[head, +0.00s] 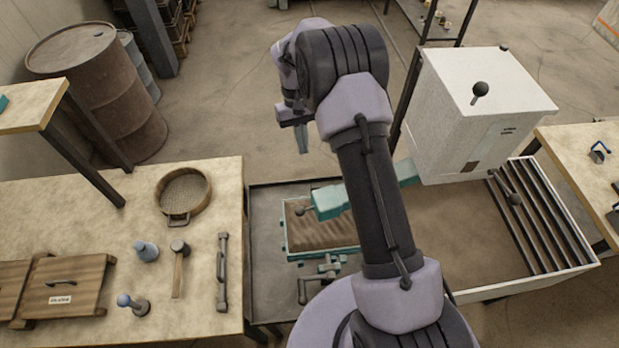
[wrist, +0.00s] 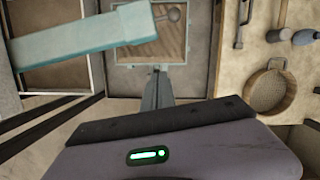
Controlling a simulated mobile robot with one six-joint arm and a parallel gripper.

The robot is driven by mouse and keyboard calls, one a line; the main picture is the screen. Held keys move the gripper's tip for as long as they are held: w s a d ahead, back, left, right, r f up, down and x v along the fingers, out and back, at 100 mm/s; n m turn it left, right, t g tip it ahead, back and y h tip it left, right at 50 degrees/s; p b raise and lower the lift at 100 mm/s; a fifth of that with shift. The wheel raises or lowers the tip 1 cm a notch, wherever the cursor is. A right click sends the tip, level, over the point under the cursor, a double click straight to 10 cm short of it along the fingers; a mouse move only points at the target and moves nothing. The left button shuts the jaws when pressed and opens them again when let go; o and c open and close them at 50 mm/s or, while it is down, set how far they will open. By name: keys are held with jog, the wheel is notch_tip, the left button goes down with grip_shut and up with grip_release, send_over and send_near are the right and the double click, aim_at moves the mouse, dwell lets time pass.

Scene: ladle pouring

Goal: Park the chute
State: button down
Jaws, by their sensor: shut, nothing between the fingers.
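The teal chute (head: 328,201) reaches from the white furnace box (head: 460,130) to over the sand-filled mold box (head: 322,232). My arm hides its middle. My gripper (head: 302,140) is shut and empty, up in the air and apart from the chute. Its fingers also show in the wrist view (wrist: 157,88), pointing toward the mold box.
The left workbench (head: 215,280) carries a round sieve (head: 185,193), a mallet (head: 178,270) and other tools. A slatted grate (head: 540,218) lies to the right, below the furnace box. A raised shelf (head: 25,105) stands at the left.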

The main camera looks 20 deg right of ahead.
jog(key=s+f, duration=0.6)
jog(key=f, duration=0.3)
jog(key=shift+s+f+p, duration=0.15)
jog(key=shift+f+p, duration=0.15)
